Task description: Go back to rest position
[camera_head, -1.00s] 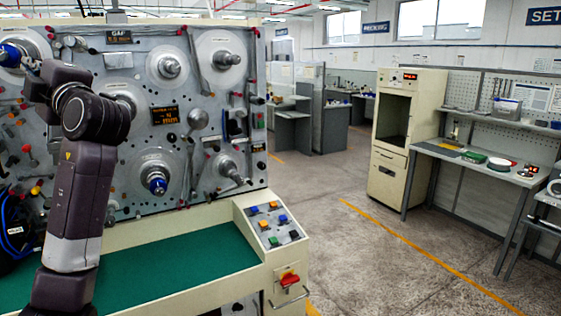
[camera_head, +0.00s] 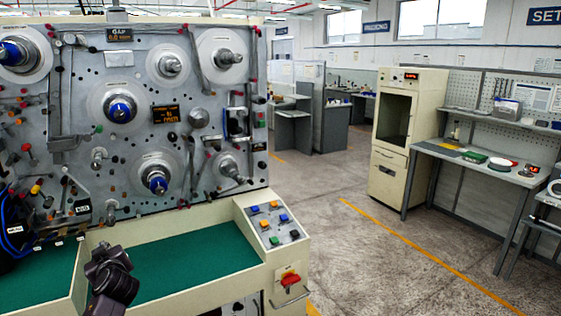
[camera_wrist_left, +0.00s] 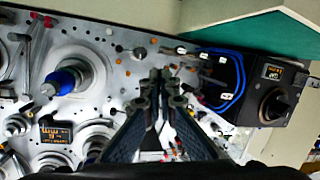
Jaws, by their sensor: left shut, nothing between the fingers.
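My left gripper (camera_wrist_left: 165,85) shows in the left wrist view with its two fingers together and nothing between them. It is in front of the machine panel (camera_wrist_left: 115,50), and I see no contact with it. My right gripper is in neither view. Spindles with blue cores sit on the panel at the upper left (camera_head: 15,52), the middle (camera_head: 121,109) and lower down (camera_head: 156,182).
A button console (camera_head: 270,222) with a red switch (camera_head: 289,279) is at the right end of the machine. Blue cables (camera_wrist_left: 232,85) hang beside a dark unit (camera_wrist_left: 275,90). A cream cabinet (camera_head: 400,135) and a bench (camera_head: 480,165) stand farther right. The floor between is clear.

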